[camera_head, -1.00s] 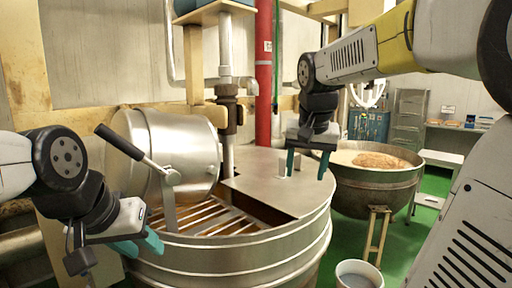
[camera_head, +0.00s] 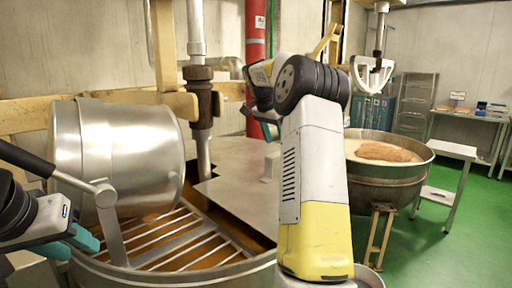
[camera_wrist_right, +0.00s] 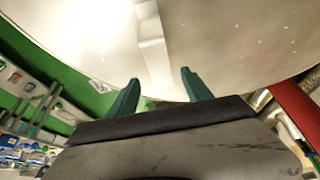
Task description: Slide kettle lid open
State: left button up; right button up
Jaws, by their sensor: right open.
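The large steel kettle (camera_head: 190,274) stands in front of me with an open slatted grate (camera_head: 185,240) at its left front. Its flat metal lid (camera_head: 235,190) covers the back and right part, and a small upright handle (camera_head: 269,166) stands on it. My right arm hides the lid's right side. My right gripper (camera_head: 265,130) is behind the handle in the head view, mostly hidden by its own arm. In the right wrist view, its teal fingers (camera_wrist_right: 160,92) are apart and empty, beside a pale metal surface with a raised strip. My left gripper (camera_head: 72,242) is left of the kettle, holding nothing visible.
A steel drum (camera_head: 120,155) with a lever handle (camera_head: 30,160) is at the kettle's left. A vertical pipe (camera_head: 202,110) and a red pipe (camera_head: 255,50) rise behind. A second kettle (camera_head: 385,185) stands right.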

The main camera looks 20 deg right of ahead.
aim_at(278, 153)
jog(key=shift+x, duration=1.95)
grip_shut()
